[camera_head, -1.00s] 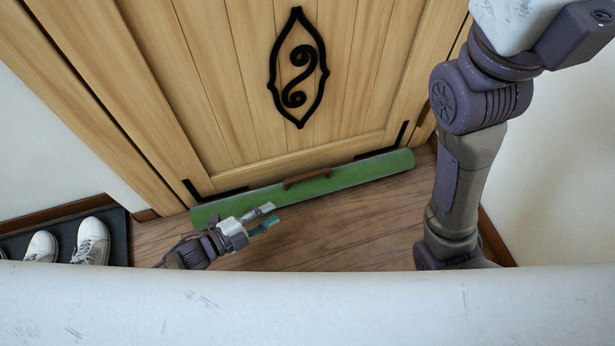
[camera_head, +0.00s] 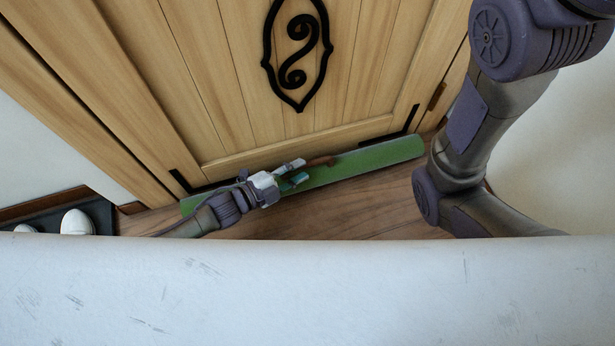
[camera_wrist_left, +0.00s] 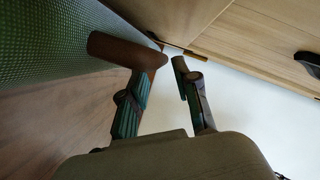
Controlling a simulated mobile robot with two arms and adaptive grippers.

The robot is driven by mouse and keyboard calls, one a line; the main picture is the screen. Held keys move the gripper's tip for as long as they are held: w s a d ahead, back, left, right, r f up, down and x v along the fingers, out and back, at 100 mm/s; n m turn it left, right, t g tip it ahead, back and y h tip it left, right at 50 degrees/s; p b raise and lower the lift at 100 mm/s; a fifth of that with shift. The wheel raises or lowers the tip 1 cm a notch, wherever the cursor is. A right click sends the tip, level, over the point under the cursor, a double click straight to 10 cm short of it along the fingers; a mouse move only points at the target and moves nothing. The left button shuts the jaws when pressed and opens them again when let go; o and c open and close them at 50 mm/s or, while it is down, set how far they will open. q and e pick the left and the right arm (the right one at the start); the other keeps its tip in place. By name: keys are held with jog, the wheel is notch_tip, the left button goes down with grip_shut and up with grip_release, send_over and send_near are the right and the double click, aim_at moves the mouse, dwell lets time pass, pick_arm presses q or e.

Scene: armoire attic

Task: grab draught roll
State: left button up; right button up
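The draught roll (camera_head: 378,156) is a long green roll lying on the floor along the foot of the wooden door. Its brown handle (camera_head: 321,160) is on its upper side near the middle, and shows close up in the left wrist view (camera_wrist_left: 118,48). My left gripper (camera_head: 297,171) is open over the roll, its fingertips just left of the handle. In the left wrist view the handle's end overlaps the tip of the left-hand finger; I cannot tell whether they touch. Nothing shows between the fingers (camera_wrist_left: 165,75). My right gripper is out of view; only its arm shows.
The wooden door (camera_head: 230,90) with a black ornament (camera_head: 297,50) stands right behind the roll. White shoes (camera_head: 76,222) sit on a dark mat (camera_head: 103,212) at the left. Wooden floor (camera_head: 350,212) in front of the roll is clear. White walls flank the door.

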aim_at(310, 162)
pick_arm(q)
jog(key=b+x, duration=0.1)
jog(key=x, duration=0.1)
jog(key=b+x, duration=0.2)
jog(key=shift+w+a+f, duration=0.15)
jog(key=shift+a+f, duration=0.1)
jog(key=shift+f, duration=0.1)
jog(key=shift+w+d, duration=0.15)
jog(key=shift+d, duration=0.05)
jog(key=shift+r, duration=0.1)
grip_shut()
jog(key=shift+w+d+r, duration=0.1)
jog(key=shift+r, duration=0.1)
